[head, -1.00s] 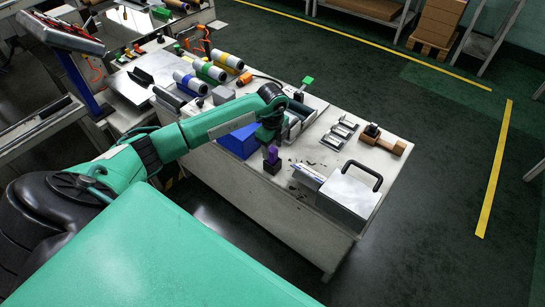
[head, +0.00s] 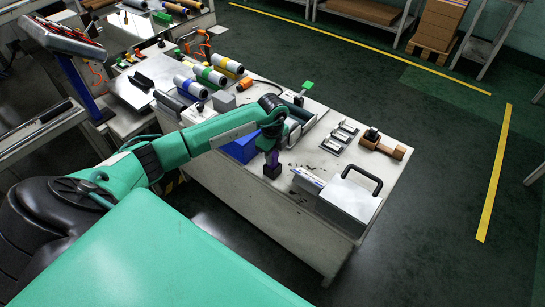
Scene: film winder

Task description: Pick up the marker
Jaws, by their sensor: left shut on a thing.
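My left arm reaches over the white workbench (head: 250,192) from the left. Its gripper (head: 273,154) points down near the bench's front edge. It is shut on a small purple thing (head: 273,158), which looks like the marker, though the fingers and the small size hide most of it. A dark block (head: 271,170) shows directly below the purple part; I cannot tell whether they are joined or apart. My right gripper is not in view.
A blue bin (head: 240,148) stands left of the gripper. A metal box with a black handle (head: 349,199) stands to the right. Film rolls (head: 211,75), a wooden-handled tool (head: 384,146) and metal clips (head: 340,137) lie farther back. A green-topped stand (head: 306,86) rises behind.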

